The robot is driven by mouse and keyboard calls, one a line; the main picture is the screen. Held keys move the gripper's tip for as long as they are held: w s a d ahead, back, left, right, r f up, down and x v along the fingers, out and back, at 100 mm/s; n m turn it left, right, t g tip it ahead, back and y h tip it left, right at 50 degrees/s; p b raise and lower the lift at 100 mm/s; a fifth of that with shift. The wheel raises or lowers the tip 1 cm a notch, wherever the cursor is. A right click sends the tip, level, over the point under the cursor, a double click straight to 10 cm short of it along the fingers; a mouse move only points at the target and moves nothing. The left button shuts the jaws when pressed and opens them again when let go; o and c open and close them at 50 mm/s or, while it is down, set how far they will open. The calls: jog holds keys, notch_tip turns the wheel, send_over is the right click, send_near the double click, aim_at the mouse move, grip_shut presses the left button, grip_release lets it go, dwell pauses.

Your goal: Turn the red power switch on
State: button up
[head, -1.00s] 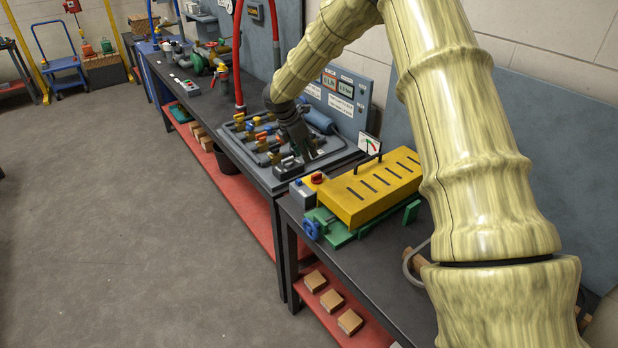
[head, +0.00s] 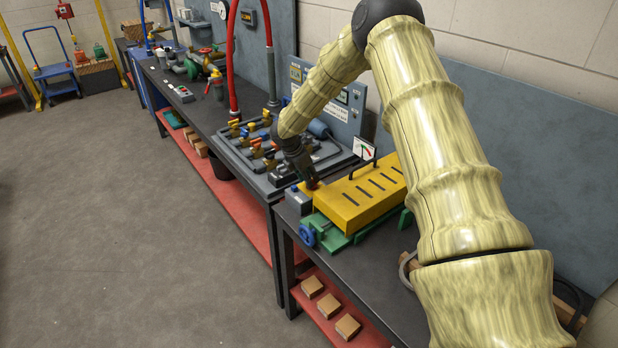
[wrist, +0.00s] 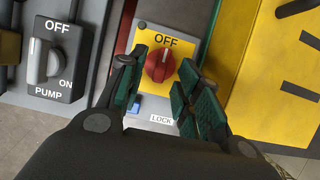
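The red power switch (wrist: 160,64) is a round rotary knob on a yellow plate (wrist: 145,85) marked OFF at the top. In the wrist view its grip bar stands roughly upright, pointing toward the OFF label. My gripper (wrist: 158,92) is open, its green-padded fingers to the left and right of the knob with visible gaps. In the head view my gripper (head: 311,184) is at the knob, on the grey box (head: 298,201) beside the yellow cover; the arm and gripper hide much of the knob there.
A pump switch (wrist: 50,62) labelled OFF and ON is left in the wrist view. A LOCK label (wrist: 162,119) is below the red switch. The yellow slotted cover (head: 365,195) stands close on the right. Pipes and valves (head: 262,140) fill the panel behind.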

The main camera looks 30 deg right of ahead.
jog(key=shift+x, duration=0.8)
grip_shut()
